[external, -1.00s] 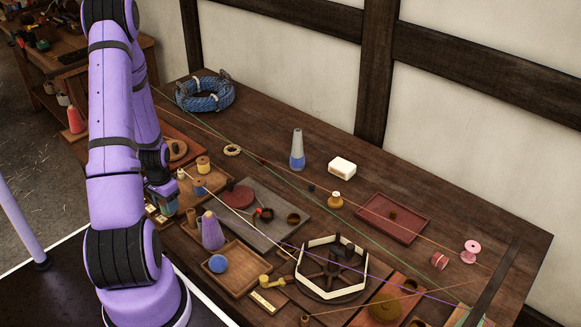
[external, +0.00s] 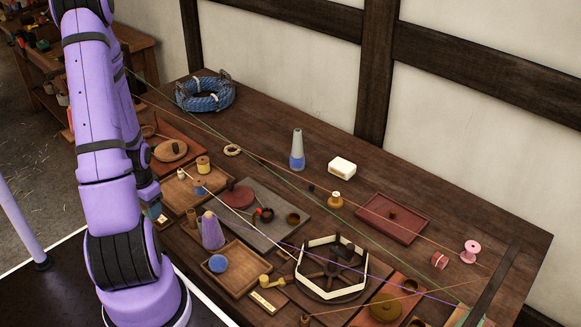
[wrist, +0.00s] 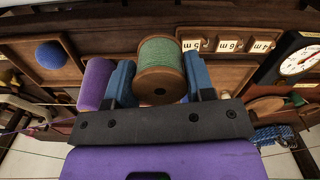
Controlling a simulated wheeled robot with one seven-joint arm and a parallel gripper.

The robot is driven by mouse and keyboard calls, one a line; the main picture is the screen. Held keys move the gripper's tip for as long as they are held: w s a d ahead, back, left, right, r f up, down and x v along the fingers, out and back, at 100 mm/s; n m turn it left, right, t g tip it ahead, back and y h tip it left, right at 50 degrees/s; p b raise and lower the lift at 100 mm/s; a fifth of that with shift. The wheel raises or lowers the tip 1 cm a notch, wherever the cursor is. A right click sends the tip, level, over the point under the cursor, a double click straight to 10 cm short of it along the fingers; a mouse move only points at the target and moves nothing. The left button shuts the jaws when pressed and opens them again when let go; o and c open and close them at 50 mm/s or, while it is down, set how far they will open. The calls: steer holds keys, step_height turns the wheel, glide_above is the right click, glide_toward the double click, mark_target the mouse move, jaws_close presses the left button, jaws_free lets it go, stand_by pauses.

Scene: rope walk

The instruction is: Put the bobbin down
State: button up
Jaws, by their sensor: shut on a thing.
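The bobbin (wrist: 161,65), wooden with green thread, shows in the wrist view between the two blue fingers of my gripper (wrist: 160,82). My gripper is shut on it. One round wooden end faces the camera. Whether its far end touches anything below cannot be told. In the external view my arm hides most of my gripper, and the bobbin cannot be made out there.
A purple cone (wrist: 95,84) stands just left of my gripper in the wrist view. Number cards (wrist: 228,45) and a dial (wrist: 302,60) lie to the right. In the external view, a wooden tray (external: 183,190) and a blue ball (external: 218,263) are near my arm.

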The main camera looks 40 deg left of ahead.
step_height(320, 180, up, 4)
steer(key=shift+r, duration=0.25)
steer(key=shift+w+a+r, duration=0.15)
steer(key=shift+w+a, duration=0.1)
steer(key=shift+a, duration=0.05)
steer(key=w+a+f, duration=0.1)
steer(key=w+a, duration=2.5)
steer(key=w, duration=0.8)
steer(key=w+a, duration=0.3)
steer(key=w, duration=0.8)
step_height(320, 180, down, 14)
steer(key=shift+s, duration=0.15)
steer(key=shift+f, duration=0.2)
